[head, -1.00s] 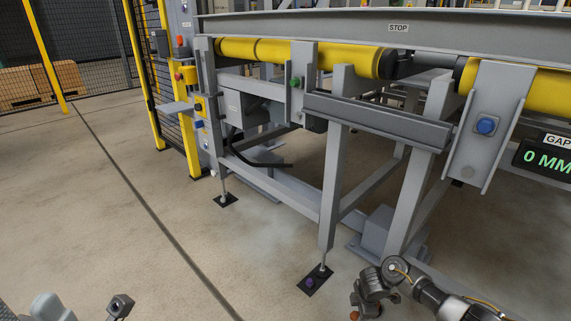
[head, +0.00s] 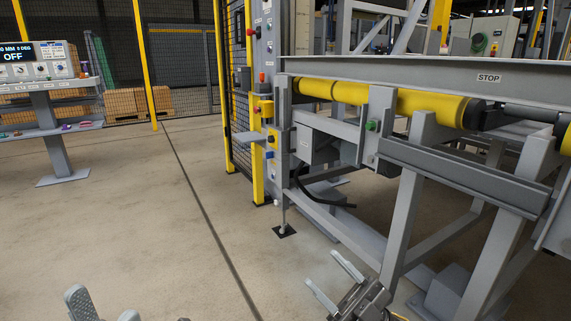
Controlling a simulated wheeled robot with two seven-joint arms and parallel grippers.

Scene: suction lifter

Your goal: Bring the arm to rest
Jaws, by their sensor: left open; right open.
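My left gripper (head: 103,303) shows only in part at the bottom left edge, with its grey fingers apart. The rest of the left arm is below the picture. My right gripper (head: 322,269) is low right of centre, its two grey fingers spread and pointing up and left, with nothing between them. It appears in front of the conveyor frame's lower part; I cannot tell the exact distance to the frame's leg.
A grey conveyor frame (head: 460,181) with yellow rollers (head: 425,104) fills the right side. A yellow-posted fence (head: 240,100) stands behind. A console stand (head: 56,140) is at far left. The concrete floor between is clear.

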